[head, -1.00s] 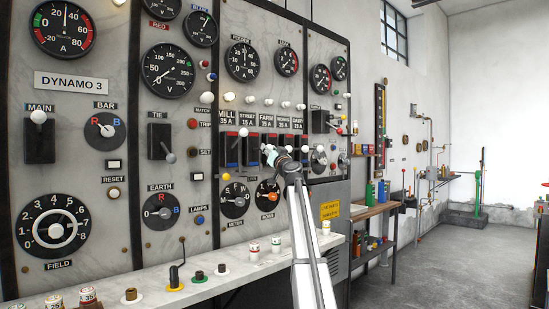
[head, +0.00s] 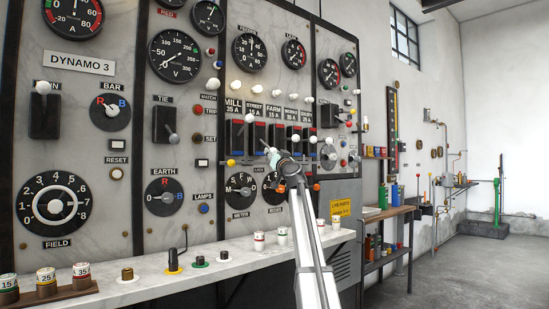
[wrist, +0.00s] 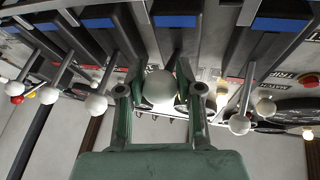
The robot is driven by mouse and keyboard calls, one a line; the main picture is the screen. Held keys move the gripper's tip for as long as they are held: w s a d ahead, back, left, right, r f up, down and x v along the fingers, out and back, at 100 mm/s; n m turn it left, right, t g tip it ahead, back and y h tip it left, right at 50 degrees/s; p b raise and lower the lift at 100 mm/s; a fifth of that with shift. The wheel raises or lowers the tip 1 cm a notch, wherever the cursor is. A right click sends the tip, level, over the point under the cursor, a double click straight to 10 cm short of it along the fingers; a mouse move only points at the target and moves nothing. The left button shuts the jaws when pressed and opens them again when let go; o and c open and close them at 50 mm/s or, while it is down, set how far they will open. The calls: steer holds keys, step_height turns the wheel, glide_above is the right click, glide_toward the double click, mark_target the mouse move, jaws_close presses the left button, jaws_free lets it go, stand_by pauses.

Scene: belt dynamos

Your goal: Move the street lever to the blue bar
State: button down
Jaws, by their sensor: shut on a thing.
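The street lever (wrist: 160,87) shows in the wrist view as a white ball knob between my two fingers, on a stem from a black switch body with a blue bar (wrist: 175,20). My gripper (wrist: 160,100) is shut on this knob. In the head view my gripper (head: 271,154) is at the lower part of the lever row, below the STREET label (head: 255,108), and hides most of the knob. A neighbouring lever with a white knob (wrist: 240,124) stands right of it in the wrist view. The exact lever angle is hard to tell.
Other white-knobbed levers (wrist: 96,104) stand close on the left in the wrist view. Dials, lamps and rotary knobs cover the marble panel. A white shelf (head: 150,283) with fuses and small posts runs below. Open floor (head: 450,270) lies at the right.

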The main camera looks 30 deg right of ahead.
steer(key=shift+w+f, duration=0.1)
steer(key=shift+w, duration=0.15)
steer(key=c, duration=1)
jaws_free()
steer(key=shift+o, duration=1.3)
steer(key=shift+w+a+f, duration=0.1)
steer(key=shift+w, duration=0.05)
steer(key=shift+s, duration=0.25)
steer(key=d+v, duration=0.1)
steer(key=v, duration=1)
steer(key=shift+s+a, duration=0.35)
steer(key=shift+a, duration=0.15)
